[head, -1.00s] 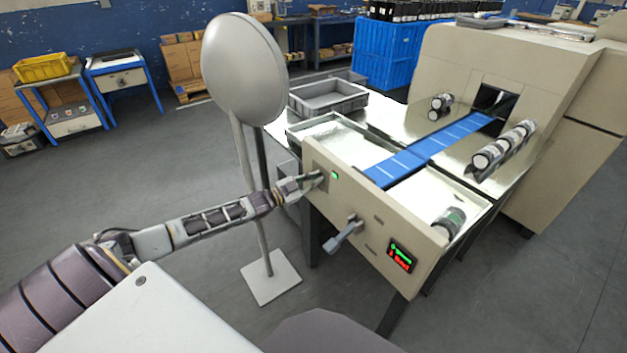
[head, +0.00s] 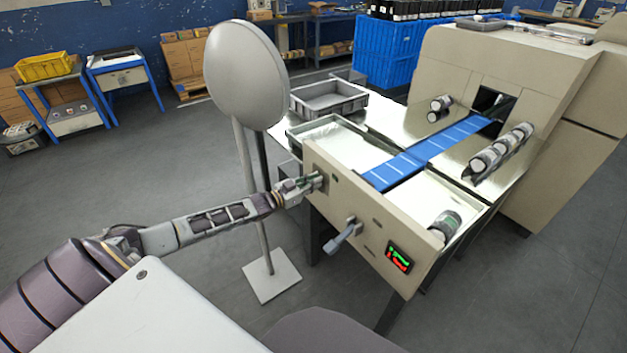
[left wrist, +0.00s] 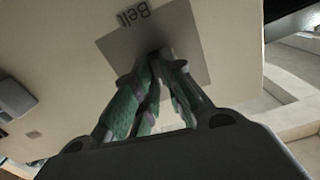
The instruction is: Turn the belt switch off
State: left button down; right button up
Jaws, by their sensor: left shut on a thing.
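The belt switch sits on a grey plate (left wrist: 190,42) marked "Belt" on the beige front panel (head: 365,225) of the machine. My left gripper (head: 320,179) reaches the panel's upper left part from the left. In the left wrist view its green-padded fingers (left wrist: 158,62) converge at the plate, shut on the switch. The fingertips hide the switch itself, so its exact position cannot be seen. My right gripper is not in view.
A grey lever (head: 343,237) sticks out of the panel below the gripper, and a display (head: 400,258) glows green and red. A blue belt (head: 425,152) runs into the machine, with several cans beside it. A round grey disc on a stand (head: 245,75) stands close behind my left arm.

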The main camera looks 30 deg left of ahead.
pick_arm(q)
jog(key=shift+w+a+r+n+p, duration=0.1)
jog(key=shift+n+p, duration=0.5)
jog(key=shift+n, duration=1.25)
jog(key=shift+w+a+n+p, duration=0.1)
jog(key=shift+n+p, duration=0.45)
jog(key=shift+n, duration=1.3)
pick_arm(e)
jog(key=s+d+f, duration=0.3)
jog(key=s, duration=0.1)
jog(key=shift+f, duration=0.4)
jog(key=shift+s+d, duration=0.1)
pick_arm(q)
jog(key=c, duration=1.5)
grip_release()
jog(key=shift+s, duration=0.1)
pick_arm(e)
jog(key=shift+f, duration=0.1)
pick_arm(q)
jog(key=v, duration=1.1)
jog(key=shift+s+a, duration=0.15)
jog(key=shift+s, duration=0.25)
